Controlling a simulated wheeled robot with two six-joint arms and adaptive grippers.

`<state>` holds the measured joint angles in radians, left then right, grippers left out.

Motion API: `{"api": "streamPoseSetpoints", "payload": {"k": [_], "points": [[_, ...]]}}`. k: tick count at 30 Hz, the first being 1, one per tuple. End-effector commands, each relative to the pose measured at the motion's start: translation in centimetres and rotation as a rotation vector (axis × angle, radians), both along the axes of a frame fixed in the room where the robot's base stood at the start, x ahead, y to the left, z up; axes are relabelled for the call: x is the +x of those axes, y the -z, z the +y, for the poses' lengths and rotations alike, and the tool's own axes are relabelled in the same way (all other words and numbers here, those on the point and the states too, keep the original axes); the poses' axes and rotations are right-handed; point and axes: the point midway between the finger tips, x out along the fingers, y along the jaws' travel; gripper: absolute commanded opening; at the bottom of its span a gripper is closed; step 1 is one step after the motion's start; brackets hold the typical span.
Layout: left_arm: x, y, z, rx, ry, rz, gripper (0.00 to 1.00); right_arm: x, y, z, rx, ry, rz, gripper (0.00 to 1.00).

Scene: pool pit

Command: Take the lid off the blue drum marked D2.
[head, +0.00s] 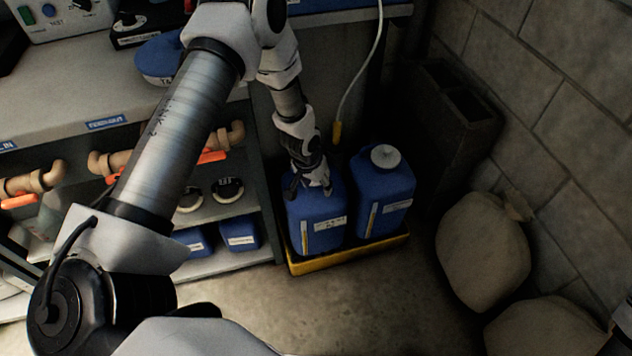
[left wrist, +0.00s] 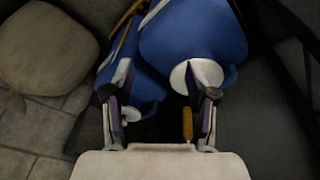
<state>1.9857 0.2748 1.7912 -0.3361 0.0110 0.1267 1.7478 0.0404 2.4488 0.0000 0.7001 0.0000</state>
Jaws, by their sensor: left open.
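Two blue drums stand side by side in the corner; their label print is too small to read for sure. The left drum (head: 318,222) has my left gripper (head: 314,188) over its top, which hides its lid in the head view. The right drum (head: 385,200) shows a white lid (head: 385,156). In the left wrist view, my open left gripper (left wrist: 160,100) has a white lid (left wrist: 190,75) of the nearer drum (left wrist: 195,35) close by its right finger. The other drum (left wrist: 150,85) lies behind the left finger. Contact cannot be told. My right gripper is out of view.
The drums stand in a yellow tray (head: 350,256). A hose with a yellow end (head: 337,132) hangs behind them. A shelf bench (head: 60,110) with pipes and orange valve handles is at left. Sacks (head: 483,250) and a block wall are at right. Floor in front is clear.

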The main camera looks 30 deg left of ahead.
Motion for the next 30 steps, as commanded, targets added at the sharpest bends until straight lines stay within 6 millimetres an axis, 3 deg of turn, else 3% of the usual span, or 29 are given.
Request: {"api": "streamPoseSetpoints", "payload": {"k": [1, 3, 6, 11, 19, 27, 29, 30], "points": [[3.1, 1.5, 2.2, 0.02, -0.014, -0.032, 0.57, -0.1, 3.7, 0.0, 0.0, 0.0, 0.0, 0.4], [5.8, 0.3, 4.7, 0.049, -0.023, -0.051, 0.57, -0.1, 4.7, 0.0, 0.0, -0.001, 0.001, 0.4], [7.5, -0.6, 6.5, 0.073, -0.035, -0.058, 0.57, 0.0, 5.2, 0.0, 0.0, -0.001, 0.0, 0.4], [8.1, 1.0, 6.7, 0.077, -0.036, -0.055, 0.57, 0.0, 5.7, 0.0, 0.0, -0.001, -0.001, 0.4], [9.1, 5.5, 6.7, 0.076, -0.034, -0.056, 0.57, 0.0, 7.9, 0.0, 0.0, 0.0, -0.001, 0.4], [9.3, 5.9, 6.7, 0.075, -0.034, -0.056, 0.57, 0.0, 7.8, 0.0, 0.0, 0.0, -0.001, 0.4], [9.3, 5.9, 6.7, 0.075, -0.034, -0.056, 0.39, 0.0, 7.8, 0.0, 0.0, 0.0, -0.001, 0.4], [9.3, 5.9, 6.7, 0.075, -0.034, -0.056, 0.25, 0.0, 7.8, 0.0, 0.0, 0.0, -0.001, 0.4]]}}
